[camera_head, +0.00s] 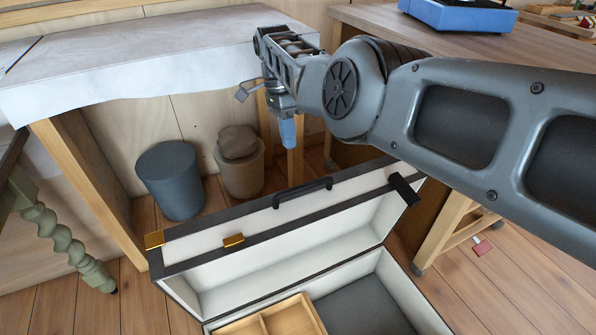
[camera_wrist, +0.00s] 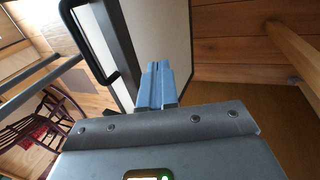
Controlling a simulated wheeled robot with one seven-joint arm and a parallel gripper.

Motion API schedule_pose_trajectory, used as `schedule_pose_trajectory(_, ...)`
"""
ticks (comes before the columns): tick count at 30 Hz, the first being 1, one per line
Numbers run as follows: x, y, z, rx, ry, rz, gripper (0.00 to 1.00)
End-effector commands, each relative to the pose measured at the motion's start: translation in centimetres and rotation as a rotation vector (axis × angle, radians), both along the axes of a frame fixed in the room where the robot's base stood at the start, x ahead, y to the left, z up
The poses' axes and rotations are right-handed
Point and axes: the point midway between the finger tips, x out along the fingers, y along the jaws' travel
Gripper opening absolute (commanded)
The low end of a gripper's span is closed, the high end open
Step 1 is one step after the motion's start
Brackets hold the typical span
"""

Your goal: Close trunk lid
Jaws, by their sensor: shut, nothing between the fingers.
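The trunk (camera_head: 412,290) stands open on the floor at the bottom of the head view. Its lid (camera_head: 330,197) is raised, with a white inside, dark edges, a black handle (camera_head: 303,192) and gold latches (camera_head: 233,240). My gripper (camera_head: 288,132) is above and beyond the lid's far edge, with its blue fingers pointing down, shut and empty. In the wrist view the shut fingers (camera_wrist: 157,85) are beside the lid's pale panel (camera_wrist: 160,30), and the handle (camera_wrist: 97,70) is to the left. I cannot tell whether the fingers touch the lid.
A wooden tray (camera_head: 298,316) lies inside the trunk. A grey bin (camera_head: 171,180) and a brown bin (camera_head: 240,170) stand behind it. A cloth-covered table (camera_head: 150,75) is at the back left, and a wooden table (camera_head: 470,50) is at the right.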

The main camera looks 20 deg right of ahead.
Motion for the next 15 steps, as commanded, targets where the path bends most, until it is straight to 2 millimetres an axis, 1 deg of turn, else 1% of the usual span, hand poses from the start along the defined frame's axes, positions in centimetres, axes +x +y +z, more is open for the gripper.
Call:
schedule_pose_trajectory(3,-0.9,0.0,-2.2,0.000,0.003,0.000,0.00)
schedule_pose_trajectory(11,-2.5,0.0,-7.2,0.000,0.003,0.000,0.00)
schedule_pose_trajectory(13,-2.9,0.0,-6.8,-0.001,-0.001,0.000,0.00)
schedule_pose_trajectory(15,-3.4,0.1,-6.9,-0.001,-0.001,0.001,0.00)
